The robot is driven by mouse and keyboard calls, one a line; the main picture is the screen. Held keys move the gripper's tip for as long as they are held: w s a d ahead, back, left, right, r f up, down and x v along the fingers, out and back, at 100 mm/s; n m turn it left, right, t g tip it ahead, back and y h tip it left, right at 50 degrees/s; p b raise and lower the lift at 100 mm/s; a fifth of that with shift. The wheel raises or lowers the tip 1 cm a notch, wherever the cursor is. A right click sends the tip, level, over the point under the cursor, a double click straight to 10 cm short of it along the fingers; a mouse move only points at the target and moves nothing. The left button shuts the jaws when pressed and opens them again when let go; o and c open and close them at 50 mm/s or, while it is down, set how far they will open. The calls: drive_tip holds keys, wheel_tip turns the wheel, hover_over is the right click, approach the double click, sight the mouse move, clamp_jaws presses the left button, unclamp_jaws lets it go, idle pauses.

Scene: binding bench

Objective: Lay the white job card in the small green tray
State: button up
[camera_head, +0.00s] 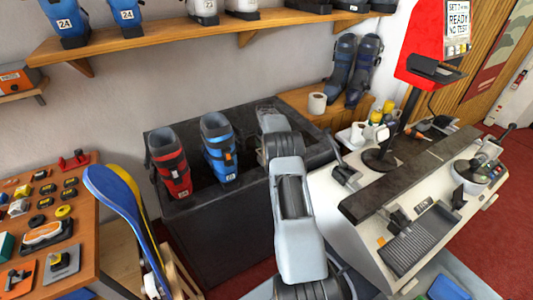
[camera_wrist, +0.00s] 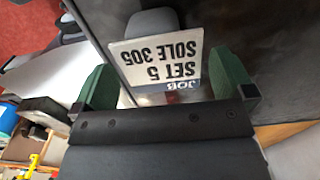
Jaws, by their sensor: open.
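The white job card (camera_wrist: 158,60) shows in the wrist view, its print upside down, reading JOB, SET 5, SOLE 305. It lies between the two green fingers of my gripper (camera_wrist: 164,72), with gaps at both sides. My gripper is open. In the head view my gripper (camera_head: 268,108) is over the back right of the dark bench, and the card is hidden there. Whether the card rests on or leans against the grey rounded thing behind it, I cannot tell. I cannot make out the small green tray for sure in either view.
A red boot (camera_head: 168,162) and a blue boot (camera_head: 219,150) stand on the dark bench (camera_head: 215,232), left of my arm. A paper roll (camera_head: 317,103) and dark blue boots (camera_head: 352,70) are to the right. A white machine (camera_head: 345,222) stands right of my arm.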

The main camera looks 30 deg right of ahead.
drive_tip(key=shift+f, duration=0.25)
idle(0.4)
drive_tip(key=c, duration=0.8)
drive_tip(key=shift+r, duration=0.1)
